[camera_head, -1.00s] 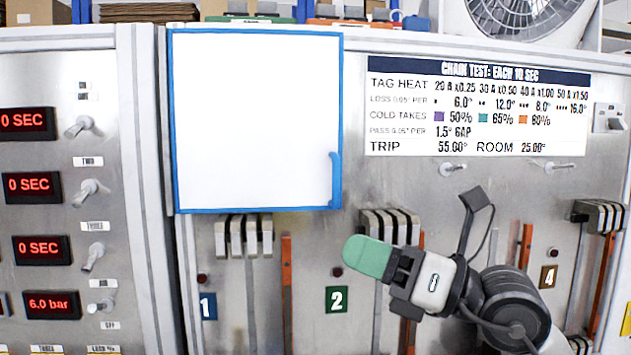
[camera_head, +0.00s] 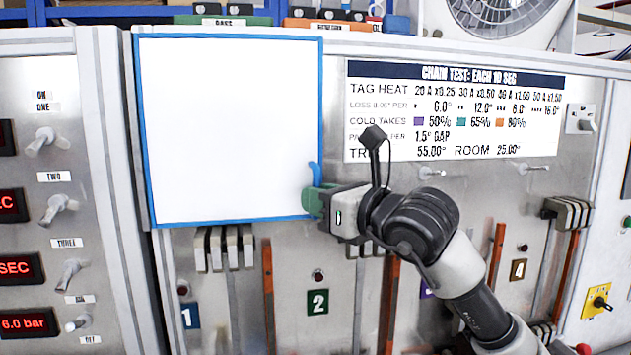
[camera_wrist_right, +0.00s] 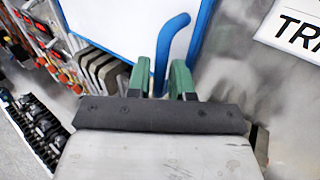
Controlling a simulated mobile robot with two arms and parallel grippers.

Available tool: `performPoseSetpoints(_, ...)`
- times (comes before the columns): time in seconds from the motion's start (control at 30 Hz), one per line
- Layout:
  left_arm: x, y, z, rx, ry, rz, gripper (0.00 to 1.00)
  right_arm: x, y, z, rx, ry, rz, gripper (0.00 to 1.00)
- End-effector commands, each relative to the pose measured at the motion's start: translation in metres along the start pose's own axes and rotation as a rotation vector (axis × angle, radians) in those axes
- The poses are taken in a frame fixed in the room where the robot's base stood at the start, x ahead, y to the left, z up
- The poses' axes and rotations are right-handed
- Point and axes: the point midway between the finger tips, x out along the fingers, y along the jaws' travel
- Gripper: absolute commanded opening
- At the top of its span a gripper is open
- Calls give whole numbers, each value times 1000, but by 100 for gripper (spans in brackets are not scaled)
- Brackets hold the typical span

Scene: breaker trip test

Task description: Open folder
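The folder (camera_head: 235,130) is a white panel with a blue border on the metal cabinet front, lying closed and flat as far as I can see. A curved blue handle (camera_head: 315,174) stands at its lower right edge. My right gripper (camera_head: 314,200) has green fingers and is at that handle, hiding its lower part in the head view. In the right wrist view, the two fingers (camera_wrist_right: 160,82) are apart, with the blue handle (camera_wrist_right: 170,45) running down between them. Whether they touch it is unclear. My left gripper is out of view.
A white chart (camera_head: 455,112) is fixed right of the folder. Breaker levers (camera_head: 225,248) and orange bars (camera_head: 268,295) stand below it. Knobs and red displays (camera_head: 15,268) are on the left panel. Boxes and a fan (camera_head: 500,15) sit on top.

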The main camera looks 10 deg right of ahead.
Motion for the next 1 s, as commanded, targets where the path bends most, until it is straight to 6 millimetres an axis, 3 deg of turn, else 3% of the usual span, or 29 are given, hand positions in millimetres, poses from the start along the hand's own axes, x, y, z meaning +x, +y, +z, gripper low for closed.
performPoseSetpoints(0.13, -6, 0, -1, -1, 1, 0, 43, 10, 0, 0, -1, 1, 0, 21)
performPoseSetpoints(0.4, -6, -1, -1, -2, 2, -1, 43, 11, 0, -1, -2, 0, 0, 21)
performPoseSetpoints(0.57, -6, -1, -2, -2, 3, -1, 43, 11, 0, -1, -1, 0, 0, 0)
performPoseSetpoints(1.0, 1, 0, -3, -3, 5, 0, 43, 5, 0, -3, -2, -1, 10, 0)
